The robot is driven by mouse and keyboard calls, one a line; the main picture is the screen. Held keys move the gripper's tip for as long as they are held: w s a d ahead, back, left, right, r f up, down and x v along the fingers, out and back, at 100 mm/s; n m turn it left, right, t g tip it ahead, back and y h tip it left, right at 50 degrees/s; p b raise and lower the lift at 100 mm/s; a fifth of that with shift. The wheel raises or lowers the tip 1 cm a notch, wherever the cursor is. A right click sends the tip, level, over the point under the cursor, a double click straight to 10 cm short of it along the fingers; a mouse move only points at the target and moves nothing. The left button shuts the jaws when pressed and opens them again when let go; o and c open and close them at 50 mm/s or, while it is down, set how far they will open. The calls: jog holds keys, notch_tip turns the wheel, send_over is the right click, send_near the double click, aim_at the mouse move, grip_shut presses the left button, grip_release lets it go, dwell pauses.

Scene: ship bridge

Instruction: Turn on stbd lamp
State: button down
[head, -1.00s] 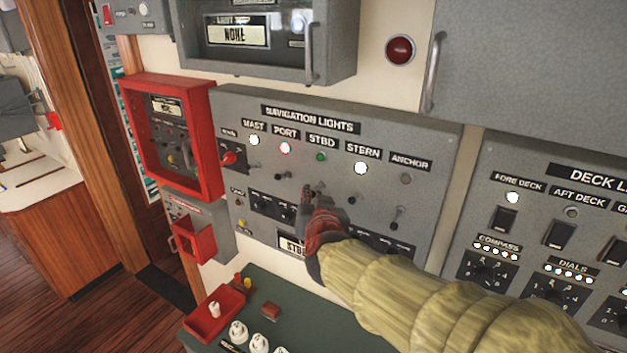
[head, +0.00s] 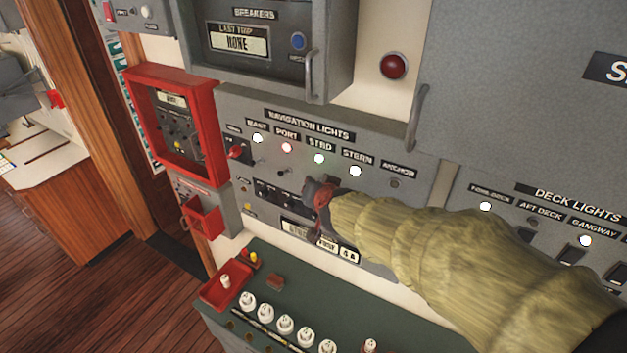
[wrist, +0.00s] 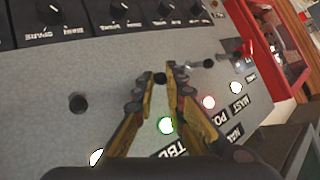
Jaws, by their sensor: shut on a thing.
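The navigation lights panel (head: 228,108) carries a row of labelled lamps. The STBD lamp (head: 319,158) glows bright, pale green, and it also shows lit green in the wrist view (wrist: 167,125). My gripper (head: 316,192) is at the panel below the STBD lamp. In the wrist view its fingers (wrist: 160,84) are closed around the small dark STBD toggle switch (wrist: 160,77). In the head view the gripper hides this switch and part of the panel.
The mast lamp (head: 257,138), red port lamp (head: 286,147) and stern lamp (head: 355,170) are lit; the anchor lamp (head: 394,184) is dark. Rotary knobs (wrist: 120,8) line the panel close by. A red-framed box (head: 215,120) stands left, a green console (head: 300,280) below.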

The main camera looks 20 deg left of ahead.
jog(key=shift+r, duration=0.1)
dwell(0.3)
jog(key=c, duration=1.9)
grip_release()
jog(key=shift+o, duration=0.4)
jog(key=v, duration=0.7)
jog(key=shift+s+d+r, duration=0.1)
